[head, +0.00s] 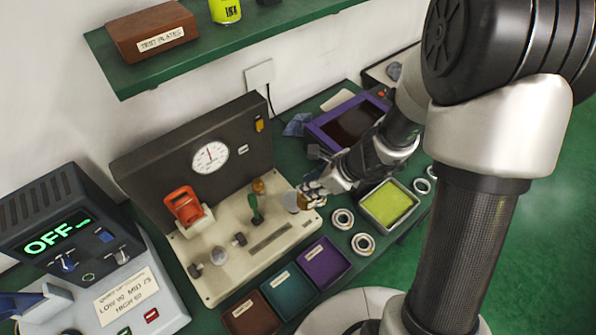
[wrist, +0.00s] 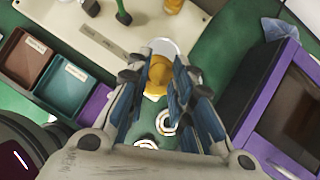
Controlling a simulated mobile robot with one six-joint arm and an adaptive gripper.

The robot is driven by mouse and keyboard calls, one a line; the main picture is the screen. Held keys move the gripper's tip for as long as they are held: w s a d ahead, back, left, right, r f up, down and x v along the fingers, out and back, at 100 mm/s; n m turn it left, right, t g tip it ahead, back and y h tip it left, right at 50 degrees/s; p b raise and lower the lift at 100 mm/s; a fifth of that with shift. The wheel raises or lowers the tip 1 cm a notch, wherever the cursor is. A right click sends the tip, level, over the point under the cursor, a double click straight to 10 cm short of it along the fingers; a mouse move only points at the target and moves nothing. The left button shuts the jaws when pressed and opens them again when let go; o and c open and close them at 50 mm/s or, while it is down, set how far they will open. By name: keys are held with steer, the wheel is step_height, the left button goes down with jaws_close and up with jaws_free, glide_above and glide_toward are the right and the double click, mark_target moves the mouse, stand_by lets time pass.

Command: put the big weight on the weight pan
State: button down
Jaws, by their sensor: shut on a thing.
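The big weight (wrist: 158,76) is brass-coloured and sits between the fingers of my gripper (wrist: 160,82) in the wrist view. My gripper (head: 314,192) is shut on it at the right end of the cream test bench. The weight pan (wrist: 164,46) shows as a pale round disc just beyond the weight, partly covered by it. In the head view the pan (head: 290,202) lies just left of my fingertips. I cannot tell whether the weight touches the pan. A smaller brass piece (head: 258,187) stands on the bench further left.
The bench (head: 218,252) carries a green-handled lever (head: 255,210) and an orange-red part (head: 183,204). Brown, teal and purple trays (head: 323,263) lie in front. Bearing rings (head: 363,244) and a yellow-green-lined tray (head: 388,205) lie right. A purple bin (head: 315,128) stands behind my gripper.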

steer(key=shift+s+d+r, duration=0.2)
steer(key=shift+s+d, duration=0.25)
steer(key=shift+s, duration=0.15)
steer(key=w+a+r+p, duration=0.2)
steer(key=r, duration=0.5)
steer(key=w+a+r+p, duration=0.1)
steer(key=w+a+r, duration=0.2)
steer(key=r, duration=0.4)
steer(key=shift+n+t, duration=0.3)
steer(key=shift+n, duration=0.1)
steer(key=f+b, duration=0.5)
steer(key=f, duration=0.4)
steer(key=f+b, duration=0.6)
steer(key=f, duration=0.4)
steer(key=shift+s+d+f, duration=0.15)
steer(key=shift+d+f, duration=0.05)
steer(key=shift+f, duration=0.1)
steer(key=shift+f+b, duration=0.1)
steer(key=shift+b, duration=0.2)
steer(key=c, duration=1.4)
jaws_free()
